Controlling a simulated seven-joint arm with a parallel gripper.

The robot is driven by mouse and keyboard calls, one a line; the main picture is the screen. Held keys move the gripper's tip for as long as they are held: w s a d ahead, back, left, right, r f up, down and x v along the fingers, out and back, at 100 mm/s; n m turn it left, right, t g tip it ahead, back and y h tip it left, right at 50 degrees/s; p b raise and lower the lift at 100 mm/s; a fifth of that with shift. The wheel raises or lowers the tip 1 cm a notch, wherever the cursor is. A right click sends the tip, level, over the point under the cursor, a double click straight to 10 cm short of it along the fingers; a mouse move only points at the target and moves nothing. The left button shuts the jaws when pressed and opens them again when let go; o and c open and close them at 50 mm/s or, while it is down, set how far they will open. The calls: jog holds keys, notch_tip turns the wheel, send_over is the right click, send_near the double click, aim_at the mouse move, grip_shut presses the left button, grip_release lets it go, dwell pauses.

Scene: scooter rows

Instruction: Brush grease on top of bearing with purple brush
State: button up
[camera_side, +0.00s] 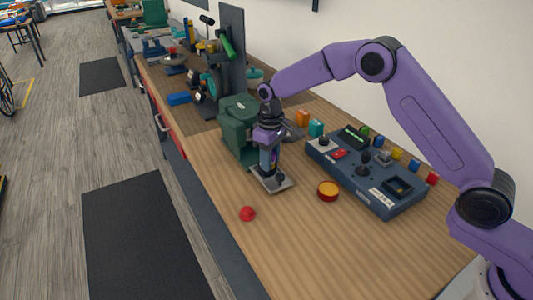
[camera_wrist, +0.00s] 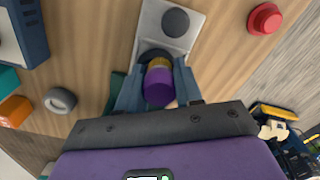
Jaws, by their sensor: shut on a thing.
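My gripper (camera_side: 268,168) points down over a grey plate (camera_side: 262,185) on the bench. In the wrist view its two blue-grey fingers (camera_wrist: 158,92) are shut on the purple brush (camera_wrist: 158,86), which has a gold band. The brush's lower end meets or hangs over a dark round part on the plate (camera_wrist: 148,25); I cannot tell whether it touches. A dark round knob (camera_wrist: 175,22) is on the plate's other end. A grey ring (camera_wrist: 60,100), perhaps the bearing, lies apart to the left. A red-rimmed round tub with amber content (camera_side: 328,190) stands right of the plate; it may be the grease.
A green machine (camera_side: 238,125) stands close behind my gripper. A blue control box (camera_side: 365,170) with knobs is to the right. Orange (camera_side: 302,118) and teal (camera_side: 316,127) blocks stand behind. A red knob (camera_side: 247,213) lies near the bench edge. The front bench is clear.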

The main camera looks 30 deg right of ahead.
jog(key=shift+s+r, duration=0.2)
jog(key=shift+r, duration=3.85)
jog(key=shift+f, duration=0.15)
jog(key=shift+f, duration=3.2)
jog(key=shift+w+f, duration=0.35)
jog(key=shift+f, duration=0.35)
jog(key=shift+w, duration=1.7)
jog(key=shift+s, duration=2.2)
jog(key=shift+w+r, duration=0.15)
jog(key=shift+r, duration=3.9)
